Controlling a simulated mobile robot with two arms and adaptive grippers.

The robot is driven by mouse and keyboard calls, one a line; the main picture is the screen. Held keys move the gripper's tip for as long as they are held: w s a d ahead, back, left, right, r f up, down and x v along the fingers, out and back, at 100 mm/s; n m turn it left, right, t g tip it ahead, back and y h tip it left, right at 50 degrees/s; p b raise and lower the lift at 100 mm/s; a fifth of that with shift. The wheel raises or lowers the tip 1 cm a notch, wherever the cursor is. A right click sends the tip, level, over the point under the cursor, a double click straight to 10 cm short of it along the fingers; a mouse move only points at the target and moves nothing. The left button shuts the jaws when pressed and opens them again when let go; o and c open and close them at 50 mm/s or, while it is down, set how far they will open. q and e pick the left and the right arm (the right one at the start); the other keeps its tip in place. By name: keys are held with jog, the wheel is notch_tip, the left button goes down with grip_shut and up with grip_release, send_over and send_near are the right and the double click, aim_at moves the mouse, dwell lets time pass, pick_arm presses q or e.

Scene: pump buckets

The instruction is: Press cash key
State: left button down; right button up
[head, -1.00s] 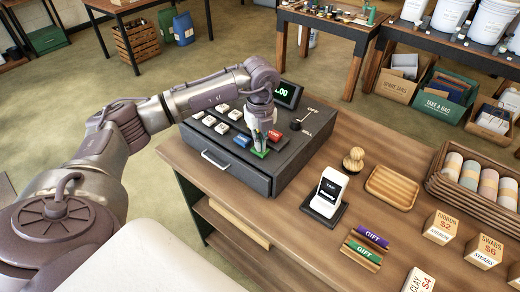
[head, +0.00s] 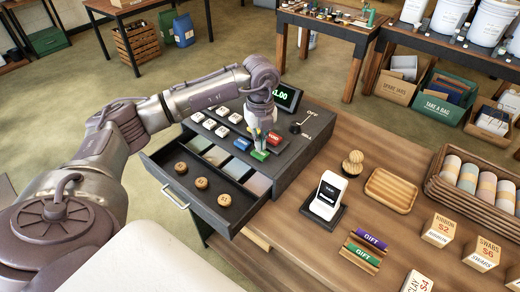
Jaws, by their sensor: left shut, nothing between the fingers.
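The dark cash register (head: 291,158) stands on the wooden counter. Its green key (head: 260,155) sits at the front of the key panel, near a red key (head: 274,138) and a blue key (head: 243,143). I cannot read the green key's label. My left gripper (head: 259,146) is shut and points down at the green key; the tips are at or just above it, and I cannot tell whether they touch. The register's drawer (head: 168,193) stands open, showing round brown coins and several slots with notes. The small screen (head: 285,97) shows green digits. My right gripper is out of view.
A card reader (head: 326,196) stands right of the register. A wooden tray (head: 391,190), a brush (head: 353,163), gift cards (head: 363,252) and priced boxes fill the counter's right side.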

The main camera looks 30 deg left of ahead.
aim_at(260, 153)
pick_arm(q)
jog(key=shift+r+p, duration=1.35)
jog(key=shift+r, duration=1.05)
jog(key=shift+f, duration=0.1)
